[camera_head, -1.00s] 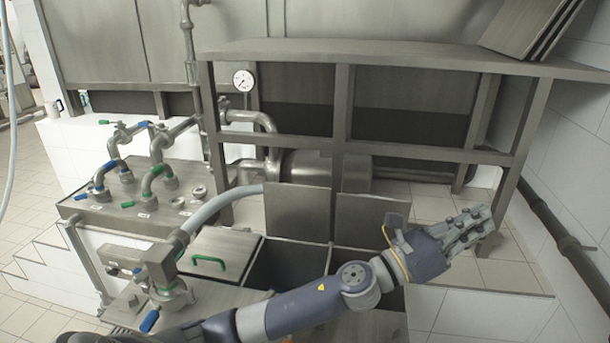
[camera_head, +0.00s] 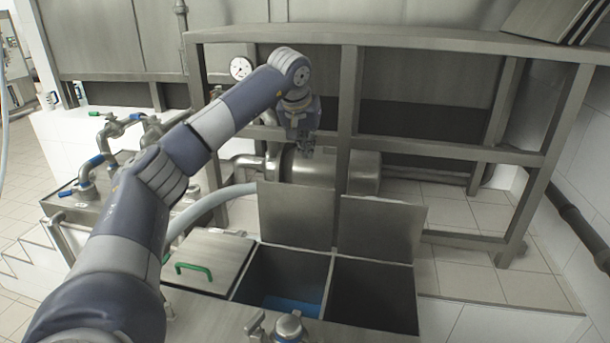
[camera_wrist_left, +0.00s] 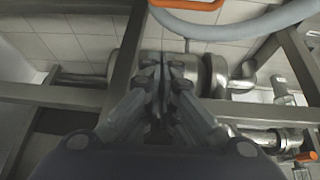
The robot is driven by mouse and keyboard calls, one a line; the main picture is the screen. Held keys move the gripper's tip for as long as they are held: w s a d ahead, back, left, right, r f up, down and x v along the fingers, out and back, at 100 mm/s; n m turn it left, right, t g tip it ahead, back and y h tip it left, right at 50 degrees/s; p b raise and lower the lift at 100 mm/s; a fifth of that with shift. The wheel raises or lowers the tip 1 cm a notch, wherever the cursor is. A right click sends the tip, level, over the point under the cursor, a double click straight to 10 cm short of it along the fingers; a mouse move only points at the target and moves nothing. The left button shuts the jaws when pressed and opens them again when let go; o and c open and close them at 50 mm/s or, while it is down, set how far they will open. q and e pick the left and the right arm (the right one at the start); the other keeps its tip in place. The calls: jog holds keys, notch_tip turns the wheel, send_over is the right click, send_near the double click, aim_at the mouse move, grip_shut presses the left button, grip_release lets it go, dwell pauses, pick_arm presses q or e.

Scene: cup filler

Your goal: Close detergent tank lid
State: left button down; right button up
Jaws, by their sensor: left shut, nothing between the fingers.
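In the head view the tank has two open compartments side by side. Their lids stand upright at the back edge: a left lid (camera_head: 295,214) and a right lid (camera_head: 381,228). Blue liquid (camera_head: 292,306) shows at the bottom of the left compartment; the right compartment (camera_head: 371,298) looks dark. I cannot tell which one is the detergent tank. My left gripper (camera_head: 305,151) is shut and empty, pointing down above and behind the left lid, near the metal frame. It also shows in the left wrist view (camera_wrist_left: 162,62). My right gripper is not in view.
A closed lid with a green handle (camera_head: 194,268) lies left of the open compartments. A metal frame (camera_head: 343,120) and a thick horizontal cylinder (camera_head: 358,172) stand behind the lids. A grey hose (camera_head: 205,205) curves at the left. Valves (camera_head: 88,168) stand further left.

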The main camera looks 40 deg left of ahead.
pick_arm(q)
jog(key=s+a+p+x, duration=0.1)
jog(key=a+p+x, duration=0.1)
jog(key=x, duration=0.8)
jog(key=s, duration=0.1)
jog(key=s+d, duration=0.2)
jog(key=shift+s+f+p, duration=0.1)
jog(key=shift+s+p, duration=0.2)
jog(key=shift+y, duration=0.3)
